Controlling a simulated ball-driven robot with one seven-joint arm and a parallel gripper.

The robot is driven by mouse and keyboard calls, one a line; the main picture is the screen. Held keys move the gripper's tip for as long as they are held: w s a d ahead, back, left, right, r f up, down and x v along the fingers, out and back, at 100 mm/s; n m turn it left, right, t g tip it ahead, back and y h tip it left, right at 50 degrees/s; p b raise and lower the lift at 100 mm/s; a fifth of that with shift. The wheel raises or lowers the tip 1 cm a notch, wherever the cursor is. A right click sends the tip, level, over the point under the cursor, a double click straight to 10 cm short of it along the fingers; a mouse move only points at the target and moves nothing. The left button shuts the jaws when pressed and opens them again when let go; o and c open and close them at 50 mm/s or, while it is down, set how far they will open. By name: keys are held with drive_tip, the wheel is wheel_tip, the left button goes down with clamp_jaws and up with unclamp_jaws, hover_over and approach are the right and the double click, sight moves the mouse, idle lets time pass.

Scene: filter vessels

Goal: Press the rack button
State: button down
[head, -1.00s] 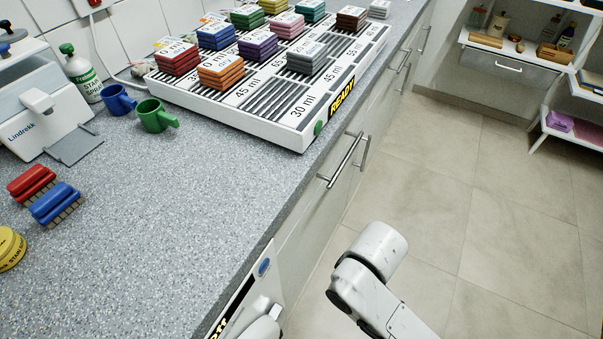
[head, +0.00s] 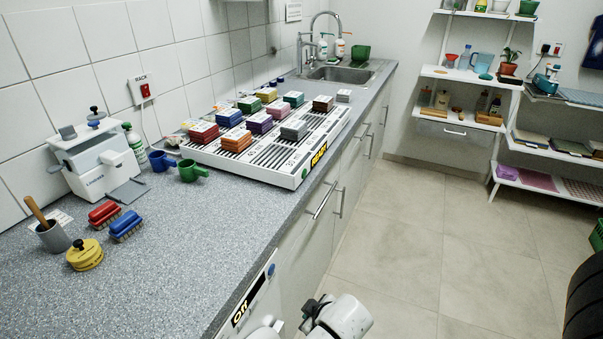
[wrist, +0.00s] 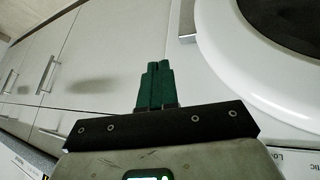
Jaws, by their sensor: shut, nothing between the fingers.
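The white rack (head: 280,178) stands on the counter with blocks of several colours on its slotted top. A small green button (head: 304,173) is on its front face, beside a yellow-on-black READY display (head: 319,156). A wall switch (head: 145,90) with a red button sits under a RACK sign, behind the counter. My gripper (wrist: 157,68) shows in the wrist view with its green fingers shut together and empty. It faces pale cabinet doors and touches neither button.
A white machine with a round door (wrist: 270,50) is close on the right in the wrist view. Green (head: 190,171) and blue (head: 162,160) cups stand left of the rack. Cabinet handles (head: 322,201) jut out below the counter. The floor (head: 410,240) to the right is clear.

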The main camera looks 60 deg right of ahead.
sight(304, 174)
drive_tip(key=d+r+n+t+h+p, duration=0.1)
drive_tip(key=d+r+t+h+p, duration=0.3)
drive_tip(key=d+r+p, duration=0.4)
drive_tip(key=w+d+r+n+t+h+p, duration=0.1)
drive_tip(key=d+r+t+h+p, duration=0.3)
drive_tip(key=d+r+p, duration=0.4)
drive_tip(key=d+r+n+h, duration=0.1)
drive_tip(key=d+r, duration=0.6)
drive_tip(key=shift+t, duration=0.3)
drive_tip(key=shift+w+d+r, duration=0.1)
drive_tip(key=shift+w, duration=0.1)
drive_tip(key=w+p, duration=0.1)
drive_tip(key=w, duration=0.7)
drive_tip(key=shift+w+a, duration=0.3)
drive_tip(key=shift+a, duration=0.1)
